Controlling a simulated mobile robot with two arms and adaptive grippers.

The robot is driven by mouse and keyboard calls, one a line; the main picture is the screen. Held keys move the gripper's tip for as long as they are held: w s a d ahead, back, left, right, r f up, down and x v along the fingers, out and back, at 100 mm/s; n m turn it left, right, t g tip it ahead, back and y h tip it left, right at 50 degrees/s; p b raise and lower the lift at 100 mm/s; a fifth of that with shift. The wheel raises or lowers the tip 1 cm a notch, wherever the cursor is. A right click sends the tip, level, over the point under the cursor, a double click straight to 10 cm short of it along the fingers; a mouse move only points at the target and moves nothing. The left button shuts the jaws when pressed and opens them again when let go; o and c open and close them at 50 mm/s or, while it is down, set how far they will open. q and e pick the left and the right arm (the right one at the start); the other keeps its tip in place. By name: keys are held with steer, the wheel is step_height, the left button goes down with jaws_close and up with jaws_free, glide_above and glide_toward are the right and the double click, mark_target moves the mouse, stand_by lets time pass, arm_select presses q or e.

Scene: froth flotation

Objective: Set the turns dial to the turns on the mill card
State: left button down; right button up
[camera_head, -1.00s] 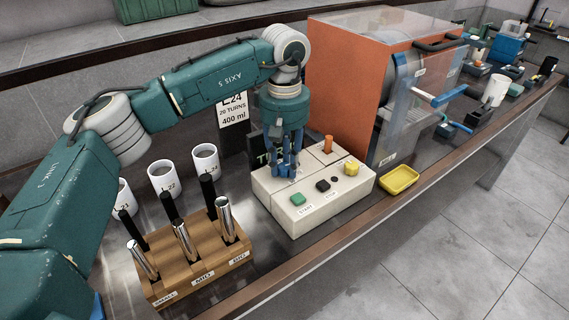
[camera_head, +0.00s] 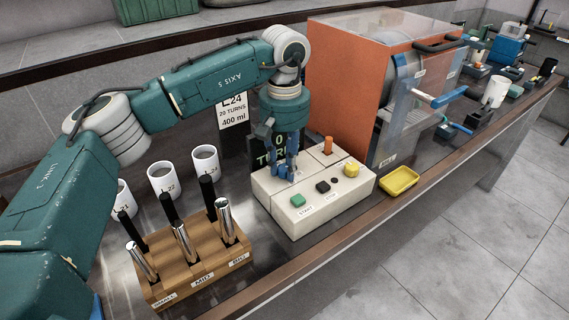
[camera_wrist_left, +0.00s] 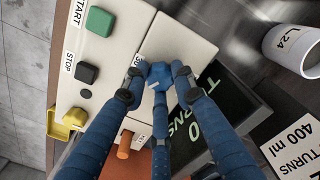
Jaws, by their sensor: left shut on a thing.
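The mill card (camera_head: 233,108) stands behind the control box; it seems to read L24, 20 TURNS, 400 ml. It also shows at the right of the left wrist view (camera_wrist_left: 294,146). My left gripper (camera_head: 284,172) points down at the back of the cream control box (camera_head: 322,206). In the left wrist view its fingers (camera_wrist_left: 160,74) are closed around the blue turns dial (camera_wrist_left: 159,76), which they partly cover. The dark turns display (camera_head: 262,150) behind the dial shows a 0 above TURNS, partly hidden by the gripper. My right gripper is out of view.
The box also carries a green START button (camera_head: 298,200), a black STOP button (camera_head: 323,186), a yellow knob (camera_head: 351,169) and an orange peg (camera_head: 328,145). A wooden rod rack (camera_head: 205,272), white cups (camera_head: 165,180), an orange-sided mill (camera_head: 345,85) and a yellow tray (camera_head: 399,181) stand nearby.

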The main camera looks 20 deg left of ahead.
mark_target(284, 167)
arm_select(q)
steer(key=c, duration=1.4)
jaws_free()
step_height(284, 167, up, 12)
